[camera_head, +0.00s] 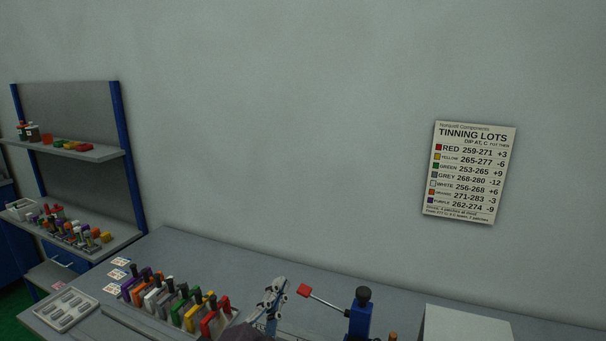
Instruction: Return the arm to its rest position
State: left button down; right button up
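My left gripper (272,297) shows at the bottom centre of the head view, above the bench. It stands between the rack of coloured holders and a blue post. It is small and seen at an angle, so I cannot tell if its fingers are open or shut. Nothing held can be made out. A lever with a red end (305,290) reaches from the blue post (360,318) toward the gripper; whether they touch is unclear. My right gripper is not in view.
A rack of coloured, black-knobbed holders (185,300) stands left of the gripper. A metal tray (67,309) lies at the bench's left end. A pale box (465,325) is at right. A shelf unit (95,153) stands at left. A notice (468,172) hangs on the wall.

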pick_arm(q)
jog(key=s+a+f+n+g+y, duration=0.2)
jog(key=s+a+f+n+g, duration=0.3)
jog(key=f, duration=0.5)
jog(key=s+a+f+n+g+y, duration=0.25)
jog(key=s+a+f, duration=0.4)
jog(key=f, duration=0.45)
jog(key=s+a+f+n+g, duration=0.2)
jog(key=s+f+g, duration=0.25)
jog(key=s, duration=0.55)
jog(key=s+a+f+n+g, duration=0.25)
jog(key=s+f, duration=0.25)
jog(key=s, duration=0.5)
notch_tip(320, 180, down, 25)
jog(key=g+b, duration=0.1)
jog(key=g, duration=0.1)
jog(key=s+a+f+b, duration=0.1)
jog(key=s+a+f, duration=0.1)
jog(key=s+f, duration=1.6)
jog(key=shift+a+f+m+g, duration=0.4)
jog(key=shift+f+g, duration=0.05)
jog(key=shift+f, duration=0.1)
